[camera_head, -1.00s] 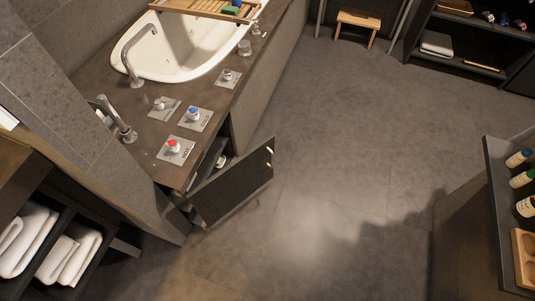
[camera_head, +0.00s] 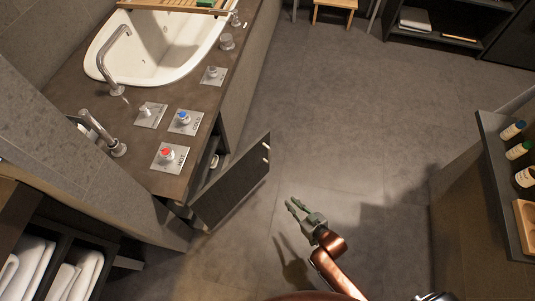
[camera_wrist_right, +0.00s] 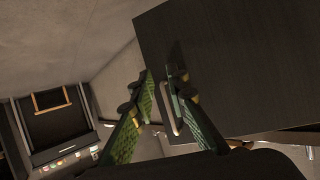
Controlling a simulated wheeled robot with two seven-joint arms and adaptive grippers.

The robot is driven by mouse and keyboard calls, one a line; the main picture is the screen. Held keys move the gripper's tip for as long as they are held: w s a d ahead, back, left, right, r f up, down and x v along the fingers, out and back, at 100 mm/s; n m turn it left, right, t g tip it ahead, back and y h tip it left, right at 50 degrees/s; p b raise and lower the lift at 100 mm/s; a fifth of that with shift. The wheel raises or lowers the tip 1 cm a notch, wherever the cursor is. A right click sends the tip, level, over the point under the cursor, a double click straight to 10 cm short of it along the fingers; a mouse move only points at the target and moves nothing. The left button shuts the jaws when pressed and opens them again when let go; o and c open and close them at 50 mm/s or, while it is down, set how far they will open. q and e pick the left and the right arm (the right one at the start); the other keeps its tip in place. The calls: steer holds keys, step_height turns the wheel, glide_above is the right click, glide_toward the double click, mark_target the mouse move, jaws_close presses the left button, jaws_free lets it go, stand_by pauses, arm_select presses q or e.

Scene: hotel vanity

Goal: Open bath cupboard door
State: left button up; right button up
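The bath cupboard door (camera_head: 232,186) is a dark flat panel that stands partly open below the tub deck. The door (camera_wrist_right: 230,60) fills the right side there, and the handle (camera_wrist_right: 173,116) shows beside the right finger. I see nothing held. My left gripper is out of view.
A bathtub (camera_head: 155,45) is set in the brown deck, with tap plates (camera_head: 170,157) above the cupboard. Towels (camera_head: 28,265) lie on a shelf at lower left. A shelf with bottles (camera_head: 512,131) stands at right. The floor (camera_head: 340,120) between is clear.

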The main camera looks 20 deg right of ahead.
steer(key=w+r+n+t+y, duration=0.15)
steer(key=w+r+t, duration=0.5)
steer(key=w, duration=0.85)
steer(key=r+g+b, duration=0.2)
steer(key=b, duration=0.1)
glide_above(269, 162)
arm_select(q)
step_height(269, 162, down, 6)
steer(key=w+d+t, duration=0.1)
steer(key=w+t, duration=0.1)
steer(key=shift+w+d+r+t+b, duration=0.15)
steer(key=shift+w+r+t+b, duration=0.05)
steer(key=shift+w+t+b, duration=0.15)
arm_select(e)
steer(key=shift+w+d, duration=0.15)
steer(key=shift+w, duration=0.15)
steer(key=shift+c, duration=0.4)
jaws_close()
steer(key=shift+s, duration=0.1)
